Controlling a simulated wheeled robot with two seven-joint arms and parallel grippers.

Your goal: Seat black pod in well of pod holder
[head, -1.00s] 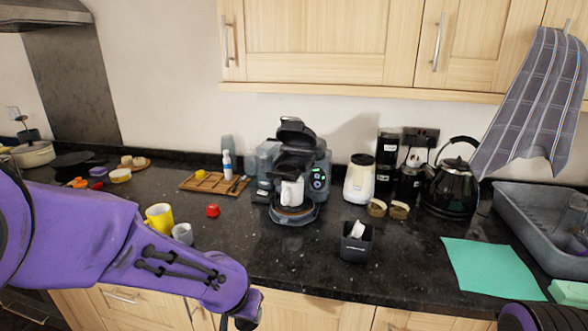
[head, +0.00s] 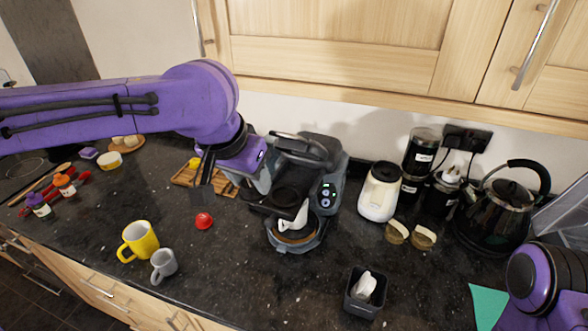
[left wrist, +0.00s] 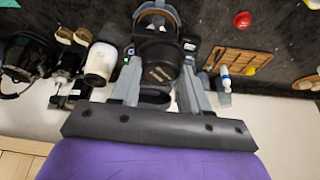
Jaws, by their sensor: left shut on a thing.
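The coffee machine (head: 330,190) stands at the back of the counter with its dark lid raised. Its black pod holder (head: 285,200) juts out at the front below the lid; I cannot see into the well. The left wrist view shows the machine (left wrist: 158,45) upside down. My right gripper is out of view.
A red pod (head: 203,221), yellow mug (head: 139,241) and grey mug (head: 163,265) stand front left. A wooden board (head: 183,177) lies behind. A dark bin (head: 352,301), white canister (head: 379,191) and black kettle (head: 495,215) are to the right. The counter's front middle is clear.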

